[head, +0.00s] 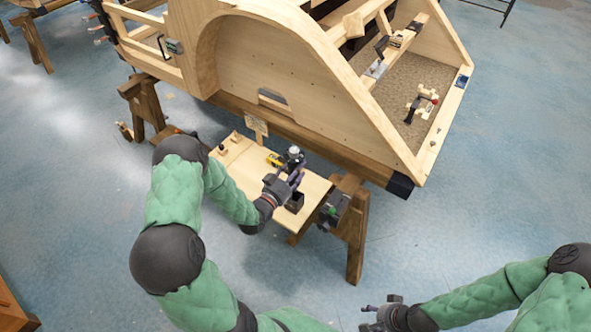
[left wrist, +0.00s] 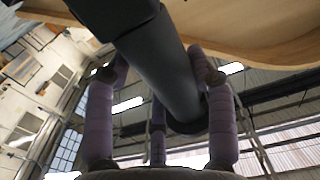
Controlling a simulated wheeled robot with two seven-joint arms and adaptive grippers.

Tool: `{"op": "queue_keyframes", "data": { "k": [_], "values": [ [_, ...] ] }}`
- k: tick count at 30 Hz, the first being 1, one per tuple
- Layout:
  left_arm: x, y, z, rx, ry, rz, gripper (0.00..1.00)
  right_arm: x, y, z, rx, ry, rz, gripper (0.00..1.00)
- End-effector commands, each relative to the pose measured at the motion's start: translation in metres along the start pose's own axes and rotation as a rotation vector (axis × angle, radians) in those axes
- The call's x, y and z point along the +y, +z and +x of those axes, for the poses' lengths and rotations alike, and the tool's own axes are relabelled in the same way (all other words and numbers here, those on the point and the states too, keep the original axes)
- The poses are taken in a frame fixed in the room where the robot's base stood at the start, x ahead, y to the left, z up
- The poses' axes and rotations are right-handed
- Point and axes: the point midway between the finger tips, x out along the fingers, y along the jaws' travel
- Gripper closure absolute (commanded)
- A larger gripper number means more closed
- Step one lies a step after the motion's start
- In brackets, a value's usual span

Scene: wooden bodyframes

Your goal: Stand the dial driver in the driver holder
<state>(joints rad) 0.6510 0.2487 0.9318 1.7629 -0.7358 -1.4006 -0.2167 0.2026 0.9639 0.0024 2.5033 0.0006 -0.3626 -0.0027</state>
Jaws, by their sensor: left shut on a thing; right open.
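My left gripper (head: 288,178) is shut on the dial driver (head: 293,153), above the small wooden work board (head: 248,182). The driver has a dark body with a silver top. In the left wrist view the dark cylindrical driver (left wrist: 158,58) lies between the purple fingers of my left gripper (left wrist: 158,105). A dark open-topped box, which looks like the driver holder (head: 295,203), stands on the board just below the gripper. The gap between driver and holder cannot be judged. My right gripper (head: 383,312) is open and empty at the bottom, away from the board.
A small yellow and black item (head: 274,160) lies on the board beside the driver. A small sign (head: 256,124) stands at the board's back edge. The large wooden bodyframe (head: 280,70) rises behind, on sawhorses (head: 352,225). Blue floor (head: 480,215) is clear at right.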

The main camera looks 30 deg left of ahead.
Motion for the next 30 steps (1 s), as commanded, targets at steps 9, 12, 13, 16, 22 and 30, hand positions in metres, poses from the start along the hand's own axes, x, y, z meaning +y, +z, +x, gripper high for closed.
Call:
{"op": "queue_keyframes", "data": {
  "k": [9,12,13,16,22,30],
  "values": [
    [-0.001,0.018,0.001,0.005,-0.001,0.003,0.87,0.006,-0.001,0.018,0.0,0.0,0.0,0.46],
    [-0.001,0.023,0.001,0.005,-0.001,0.002,0.87,0.008,-0.001,0.023,0.0,0.0,0.0,0.46],
    [-0.001,0.025,0.001,0.005,0.0,0.002,0.87,0.009,-0.001,0.024,0.0,0.0,0.0,0.46],
    [-0.001,0.03,0.001,0.005,-0.001,0.002,0.87,0.01,-0.001,0.029,0.0,0.0,0.0,0.46],
    [-0.001,0.041,0.001,0.005,0.0,0.003,0.87,0.014,-0.002,0.038,0.0,0.0,0.0,0.46],
    [-0.001,0.056,0.001,0.005,-0.001,0.003,0.87,0.018,-0.002,0.051,0.0,0.0,0.0,0.46]
  ]
}}
